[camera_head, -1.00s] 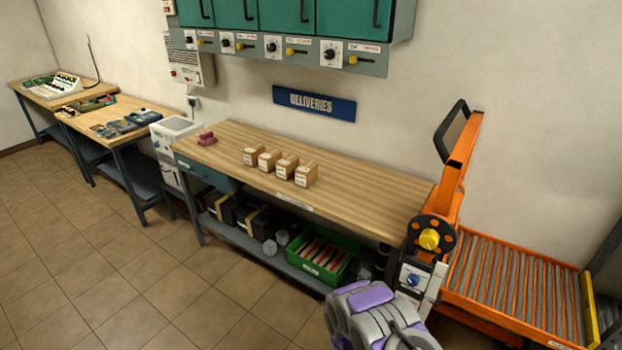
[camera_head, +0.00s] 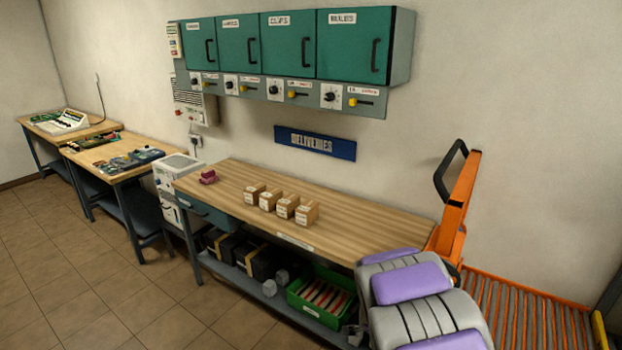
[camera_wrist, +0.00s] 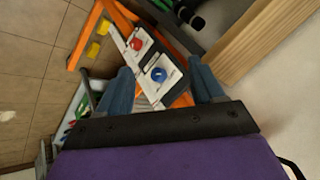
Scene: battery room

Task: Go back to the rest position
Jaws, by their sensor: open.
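My gripper (camera_wrist: 155,92) shows in the wrist view with its two blue-grey fingers spread apart and nothing between them. Beyond the fingers is a control panel with a red knob (camera_wrist: 137,44) and a blue knob (camera_wrist: 159,75), on an orange frame (camera_wrist: 120,18). The fingers appear apart from the panel. In the head view my grey and purple arm rises at the lower right, in front of the orange machine (camera_head: 456,215). The gripper's fingers are not visible there.
A wooden workbench (camera_head: 350,222) holds several small boxes (camera_head: 281,204) and a dark red object (camera_head: 208,177). A green crate (camera_head: 319,297) sits on its lower shelf. Teal cabinets (camera_head: 290,45) hang above a blue sign (camera_head: 315,143). The tiled floor (camera_head: 90,285) at left is clear.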

